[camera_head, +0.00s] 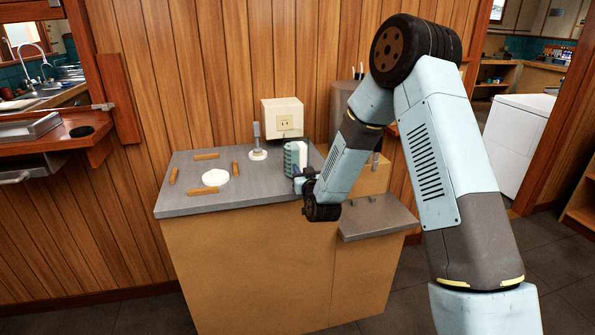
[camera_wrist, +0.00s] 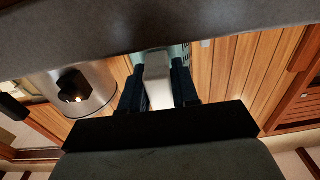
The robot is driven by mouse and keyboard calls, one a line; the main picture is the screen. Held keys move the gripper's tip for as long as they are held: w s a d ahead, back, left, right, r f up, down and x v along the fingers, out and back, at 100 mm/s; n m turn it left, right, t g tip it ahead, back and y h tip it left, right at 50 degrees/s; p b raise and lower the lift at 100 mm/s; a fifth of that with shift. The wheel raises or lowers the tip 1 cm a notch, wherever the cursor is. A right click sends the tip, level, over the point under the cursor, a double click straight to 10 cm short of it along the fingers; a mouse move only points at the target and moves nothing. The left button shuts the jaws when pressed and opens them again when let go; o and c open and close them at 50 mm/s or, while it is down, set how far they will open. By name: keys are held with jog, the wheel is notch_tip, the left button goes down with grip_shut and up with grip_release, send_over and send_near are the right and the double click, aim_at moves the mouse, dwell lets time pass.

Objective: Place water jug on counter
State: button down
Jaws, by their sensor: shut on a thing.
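The water jug (camera_head: 290,156) is pale teal with a white handle (camera_wrist: 158,82). My gripper (camera_head: 303,180) is shut on the handle, which sits between the two dark fingers in the wrist view (camera_wrist: 158,88). The jug appears upright at the right part of the grey-topped counter (camera_head: 240,190). I cannot tell whether its base touches the top. My arm and gripper hide part of the jug's right side. In the wrist view, only a strip of its teal body (camera_wrist: 180,52) shows beyond the handle.
A white disc (camera_head: 215,177) lies on the counter with several wooden bars around it, such as one bar (camera_head: 202,190). A grey post on a white base (camera_head: 257,145) stands left of the jug. An outlet box (camera_head: 283,117) is on the wall behind. A lower grey ledge (camera_head: 375,218) adjoins at right.

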jog(key=c, duration=0.8)
grip_release()
jog(key=shift+c, duration=0.2)
jog(key=r+v, duration=0.1)
jog(key=v, duration=1.1)
jog(key=s+d+r+g+h, duration=0.2)
jog(key=s+d+r+g, duration=0.1)
jog(key=d+r, duration=0.35)
jog(key=s+d+r+g+h, duration=0.1)
jog(key=s+d+r+g, duration=0.2)
jog(key=d+r, duration=0.35)
jog(key=s+d+r+m+g, duration=0.1)
jog(key=s+d+r+g, duration=0.1)
jog(key=s, duration=0.7)
jog(key=s+d+r+m+g+h, duration=0.1)
jog(key=s+d+r+g, duration=0.1)
jog(key=s, duration=0.7)
jog(key=s+d+r+m+g+h, duration=0.1)
jog(key=s+d+r, duration=0.3)
jog(key=s, duration=0.4)
jog(key=shift+s+r+g, duration=0.25)
jog(key=shift+s+g, duration=0.15)
jog(key=shift+g, duration=0.2)
